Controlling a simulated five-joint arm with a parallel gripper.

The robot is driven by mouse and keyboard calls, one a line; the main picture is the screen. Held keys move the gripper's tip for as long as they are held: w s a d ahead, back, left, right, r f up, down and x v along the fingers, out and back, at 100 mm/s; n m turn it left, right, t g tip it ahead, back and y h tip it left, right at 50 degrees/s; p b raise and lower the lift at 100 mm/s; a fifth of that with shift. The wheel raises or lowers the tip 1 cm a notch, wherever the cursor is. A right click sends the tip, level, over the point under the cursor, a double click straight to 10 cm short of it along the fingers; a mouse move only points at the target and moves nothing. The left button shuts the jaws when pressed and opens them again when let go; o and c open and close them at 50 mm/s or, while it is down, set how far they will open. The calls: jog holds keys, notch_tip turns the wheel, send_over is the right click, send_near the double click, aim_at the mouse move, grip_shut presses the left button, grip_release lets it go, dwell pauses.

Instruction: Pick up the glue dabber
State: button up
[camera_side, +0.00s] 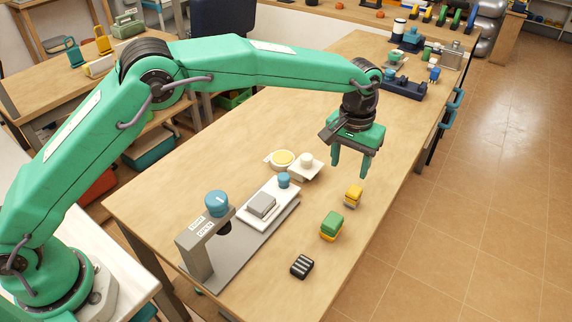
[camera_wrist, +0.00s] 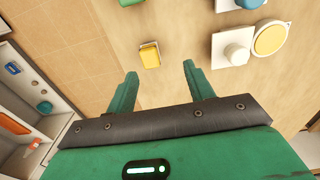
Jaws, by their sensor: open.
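No thing here is plainly marked as the glue dabber. A pale round knob on a white square base (camera_side: 306,167) stands beside a shallow dish of yellow stuff (camera_side: 282,160); it may be the dabber, but I cannot tell. In the wrist view the knob and base (camera_wrist: 235,47) and the yellow dish (camera_wrist: 270,39) are at upper right. My gripper (camera_side: 350,172) hangs above the table with its fingers down, open and empty, to the right of the knob in the side view. In the wrist view a small yellow block (camera_wrist: 149,55) shows just beyond the fingertips (camera_wrist: 160,70).
The yellow block (camera_side: 353,195), a green-and-yellow block (camera_side: 331,226) and a black striped block (camera_side: 302,266) lie along the right. A grey press stand (camera_side: 199,254) with a blue knob (camera_side: 216,202) is at the front. A blue fixture (camera_side: 405,90) stands farther back.

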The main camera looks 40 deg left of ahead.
aim_at(354, 191)
jog(key=d+f, duration=0.2)
jog(key=shift+f, duration=0.3)
jog(key=shift+w+f, duration=0.1)
jog(key=shift+f, duration=3.8)
jog(key=c, duration=1.1)
jog(key=shift+r, duration=0.15)
jog(key=shift+r, duration=0.55)
notch_tip(354, 191, up, 3)
jog(key=shift+d, duration=0.15)
jog(key=s+d+r, duration=0.1)
jog(key=s+r, duration=0.1)
jog(key=s, duration=0.1)
jog(key=s+d+r, duration=0.2)
jog(key=s, duration=0.2)
jog(key=s+d+r, duration=0.2)
jog(key=s, duration=0.1)
jog(key=shift+s+d+r, duration=0.15)
jog(key=shift+r, duration=0.2)
